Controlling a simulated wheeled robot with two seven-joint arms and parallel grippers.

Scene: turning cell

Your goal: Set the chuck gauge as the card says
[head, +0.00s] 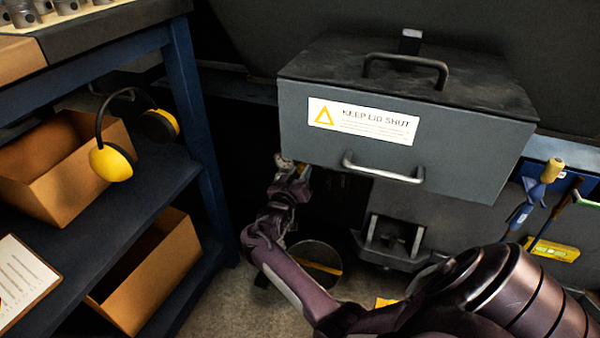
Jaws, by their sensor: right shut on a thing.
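My right gripper (290,172) is small in the view, just below the lower left corner of the grey lidded box (240,90). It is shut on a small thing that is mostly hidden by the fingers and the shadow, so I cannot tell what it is. I cannot make out a chuck gauge. A white sheet with lines of text (22,280) lies on a board at the far left; its text is too small to read. My left gripper is not in view.
The box has a KEEP LID SHUT label (362,121), a lid handle (405,62) and a front handle (383,172). A blue shelf rack (185,90) at left holds cardboard bins (60,195) and yellow earmuffs (110,164). Tools (535,190) hang at right.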

